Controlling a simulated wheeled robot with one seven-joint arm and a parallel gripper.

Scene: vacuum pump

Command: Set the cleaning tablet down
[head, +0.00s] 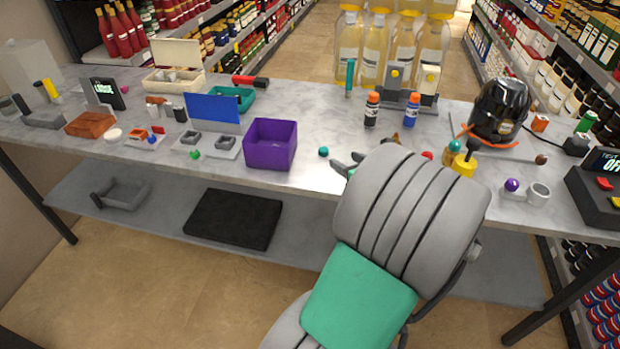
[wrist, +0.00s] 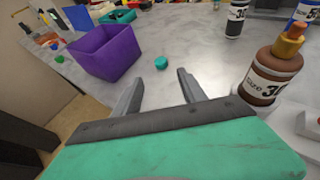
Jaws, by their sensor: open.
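A small teal rounded piece (head: 323,152), which looks like the cleaning tablet, lies on the grey marbled counter (head: 330,120). It also shows in the wrist view (wrist: 161,62), just beyond my fingertips and roughly in line with the space between them. My gripper (head: 347,162) is open near the counter's front edge, with nothing between its fingers in the wrist view (wrist: 160,78). In the head view my arm hides part of the gripper and the counter behind it.
A purple open box (head: 270,145) stands left of the teal piece. A brown bottle with an orange top (wrist: 273,65) is close to the right of my gripper in the wrist view. A black rounded pump-like device (head: 499,108) stands further right. Bare counter surrounds the teal piece.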

